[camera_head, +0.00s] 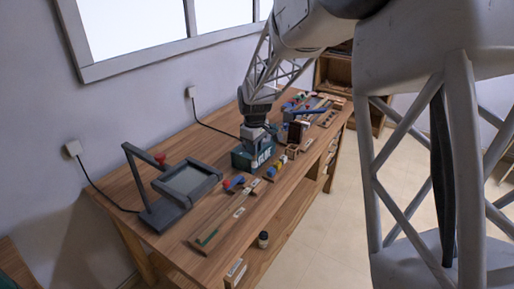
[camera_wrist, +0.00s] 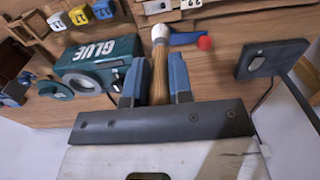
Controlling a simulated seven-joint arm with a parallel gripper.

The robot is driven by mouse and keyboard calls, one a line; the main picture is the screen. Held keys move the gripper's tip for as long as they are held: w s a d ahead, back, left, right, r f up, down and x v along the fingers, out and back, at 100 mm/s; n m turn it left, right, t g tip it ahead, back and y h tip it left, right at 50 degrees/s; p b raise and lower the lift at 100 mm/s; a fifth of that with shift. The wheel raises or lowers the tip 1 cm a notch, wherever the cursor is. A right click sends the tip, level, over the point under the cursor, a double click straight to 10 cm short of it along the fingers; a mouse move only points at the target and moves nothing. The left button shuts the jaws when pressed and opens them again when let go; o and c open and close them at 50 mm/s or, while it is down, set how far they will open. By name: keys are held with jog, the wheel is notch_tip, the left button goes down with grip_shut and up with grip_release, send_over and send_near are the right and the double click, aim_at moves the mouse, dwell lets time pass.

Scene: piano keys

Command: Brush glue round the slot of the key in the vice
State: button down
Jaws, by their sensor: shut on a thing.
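My gripper (camera_wrist: 156,82) is shut on a brush with a wooden handle (camera_wrist: 160,72); its pale tip (camera_wrist: 160,33) points away from the palm. The green glue box (camera_wrist: 97,58), marked GLUE, is left of the brush in the wrist view; its round grey opening (camera_wrist: 83,84) faces up. In the head view my gripper (camera_head: 255,137) is over or beside the glue box (camera_head: 258,157), and the brush is hidden. A dark blue block, perhaps the vice (camera_head: 295,133), stands behind it to the right. I cannot make out the key or its slot.
A blue piece with a red ball (camera_wrist: 204,42) lies just beyond the brush. Blocks with numbers (camera_wrist: 80,15) line the far left. A dark framed stand (camera_head: 187,183) occupies the near bench. Bare bench top (camera_head: 130,180) shows around it. A small jar (camera_head: 263,239) sits below the edge.

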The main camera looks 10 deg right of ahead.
jog(key=shift+s+a, duration=0.45)
jog(key=shift+s, duration=0.05)
jog(key=shift+f, duration=0.2)
